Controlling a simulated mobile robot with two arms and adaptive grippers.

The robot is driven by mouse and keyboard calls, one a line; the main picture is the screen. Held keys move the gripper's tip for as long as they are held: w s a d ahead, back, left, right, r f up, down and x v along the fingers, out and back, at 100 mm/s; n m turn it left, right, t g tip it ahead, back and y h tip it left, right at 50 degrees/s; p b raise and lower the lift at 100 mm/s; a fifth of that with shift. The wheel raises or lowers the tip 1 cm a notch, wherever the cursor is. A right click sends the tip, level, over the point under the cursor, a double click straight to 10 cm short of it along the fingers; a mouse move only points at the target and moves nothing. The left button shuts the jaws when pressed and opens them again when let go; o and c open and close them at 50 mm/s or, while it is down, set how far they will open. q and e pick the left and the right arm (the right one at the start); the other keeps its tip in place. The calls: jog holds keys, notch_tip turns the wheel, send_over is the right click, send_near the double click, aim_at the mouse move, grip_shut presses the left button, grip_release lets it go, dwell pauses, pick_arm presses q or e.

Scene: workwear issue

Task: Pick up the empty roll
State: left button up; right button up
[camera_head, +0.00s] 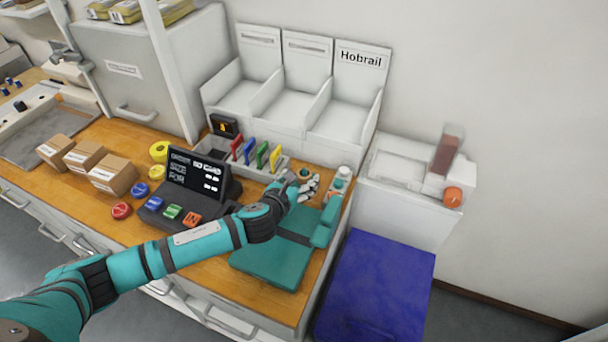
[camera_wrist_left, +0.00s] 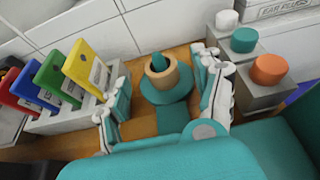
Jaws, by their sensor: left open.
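The empty roll (camera_wrist_left: 161,76) is a short tan cardboard ring on a teal post with a round teal base, seen in the left wrist view. In the head view the roll (camera_head: 304,172) is small, at the back of the wooden counter. My left gripper (camera_head: 307,186) is just in front of it. In the left wrist view its white and teal fingers (camera_wrist_left: 163,98) are spread apart, one on each side of the post, with nothing held. I cannot tell whether either finger touches the base. My right gripper is in neither view.
Coloured cards in a grey rack (camera_head: 272,172) stand left of the gripper. White, teal and orange knobs (camera_wrist_left: 270,69) on grey blocks are close on its right. A dark display unit (camera_head: 203,178) and cardboard boxes (camera_head: 113,174) are further left. White bins (camera_head: 342,122) stand behind.

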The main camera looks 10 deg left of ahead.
aim_at(304, 177)
pick_arm(q)
jog(key=shift+x, duration=1.4)
jog(key=shift+s+f, duration=0.1)
jog(key=c, duration=0.8)
jog(key=shift+c, duration=0.2)
